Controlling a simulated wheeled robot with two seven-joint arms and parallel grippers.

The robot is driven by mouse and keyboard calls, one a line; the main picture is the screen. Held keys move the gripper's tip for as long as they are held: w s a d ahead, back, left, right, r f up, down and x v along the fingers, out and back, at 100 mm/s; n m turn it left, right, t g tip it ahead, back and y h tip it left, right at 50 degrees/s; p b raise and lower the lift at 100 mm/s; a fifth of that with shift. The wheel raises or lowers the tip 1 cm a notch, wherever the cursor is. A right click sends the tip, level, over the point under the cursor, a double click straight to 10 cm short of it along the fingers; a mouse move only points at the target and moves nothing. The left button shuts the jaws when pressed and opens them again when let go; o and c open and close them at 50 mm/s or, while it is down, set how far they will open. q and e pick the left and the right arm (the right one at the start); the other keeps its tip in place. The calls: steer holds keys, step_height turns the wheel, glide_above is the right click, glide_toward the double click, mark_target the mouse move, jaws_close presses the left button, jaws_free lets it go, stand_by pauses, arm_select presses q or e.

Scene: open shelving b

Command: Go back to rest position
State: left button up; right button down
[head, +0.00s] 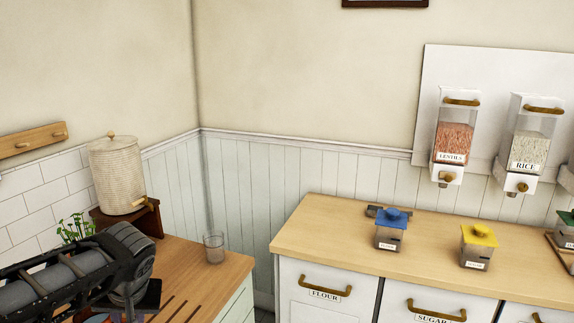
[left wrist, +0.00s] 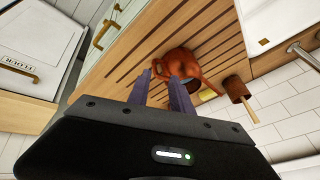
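My left arm (head: 60,280) comes in from the lower left of the head view, over the left wooden counter. Its fingertips are hidden there. In the left wrist view my left gripper (left wrist: 161,82) points down at the slatted counter, its two fingers apart with wood showing between them. An orange-brown pot-like object (left wrist: 180,62) with a handle is just beyond the fingertips. I cannot tell whether a finger touches it. My right gripper is in neither view.
A glass (head: 214,248) stands near the left counter's edge. A ribbed dispenser (head: 117,176) stands on a wooden stand, with a plant (head: 74,229) nearby. The right counter (head: 330,222) holds a blue-lidded jar (head: 390,230) and a yellow-lidded jar (head: 478,248).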

arm_select(q)
steer(key=w+d+f+m+t+h, duration=0.15)
steer(key=d+f+h, duration=0.25)
steer(key=d+f, duration=0.6)
steer(key=w+d+f+m+h, duration=0.3)
steer(key=d+f, duration=0.7)
steer(key=s+d+f+n+h, duration=0.1)
steer(key=s+d+f, duration=0.15)
steer(key=f, duration=0.35)
steer(key=s+d+f+n, duration=0.1)
steer(key=s+d+f, duration=0.1)
steer(key=s+f, duration=0.3)
steer(key=s+d+f+g, duration=0.1)
steer(key=s+f+g, duration=0.1)
steer(key=s+f, duration=0.4)
steer(key=s+d+f+g, duration=0.1)
steer(key=s+f+g, duration=0.1)
steer(key=s+f, duration=0.4)
steer(key=s+n, duration=0.1)
steer(key=s, duration=0.4)
steer(key=shift+d+f+g, duration=0.15)
steer(key=shift+f+g, duration=0.1)
steer(key=shift+g, duration=0.1)
